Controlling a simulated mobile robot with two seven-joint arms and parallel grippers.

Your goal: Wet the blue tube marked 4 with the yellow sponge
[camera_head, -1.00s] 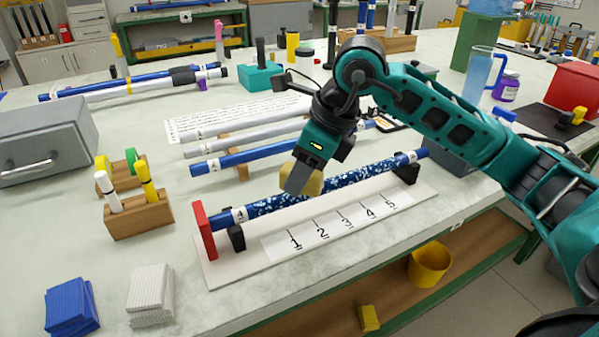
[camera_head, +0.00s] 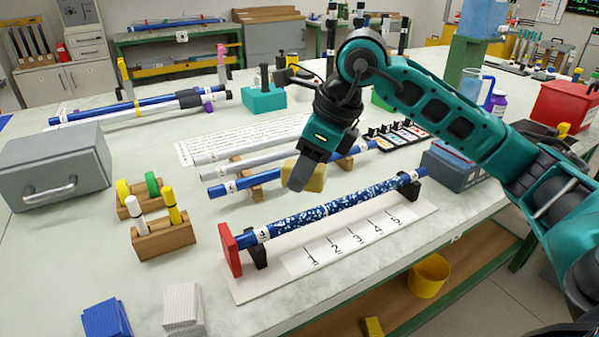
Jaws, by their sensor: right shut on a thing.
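A blue tube (camera_head: 345,204) lies across black rests on a white board, its left end by a red end stop (camera_head: 230,249). Light speckles cover most of its length; the left end is plain blue with a white label, too small to read surely. My right gripper (camera_head: 302,178) is shut on the yellow sponge (camera_head: 316,178). In the picture the sponge is just above the tube's middle, with a gap between them. My left gripper is not in view.
The board (camera_head: 425,208) carries a strip numbered 1 to 5. Behind it lie another blue tube (camera_head: 222,189) and grey tubes. A wooden marker holder (camera_head: 165,240) and a grey drawer box (camera_head: 60,165) stand left. A blue-grey box (camera_head: 455,168) stands near the tube's right end.

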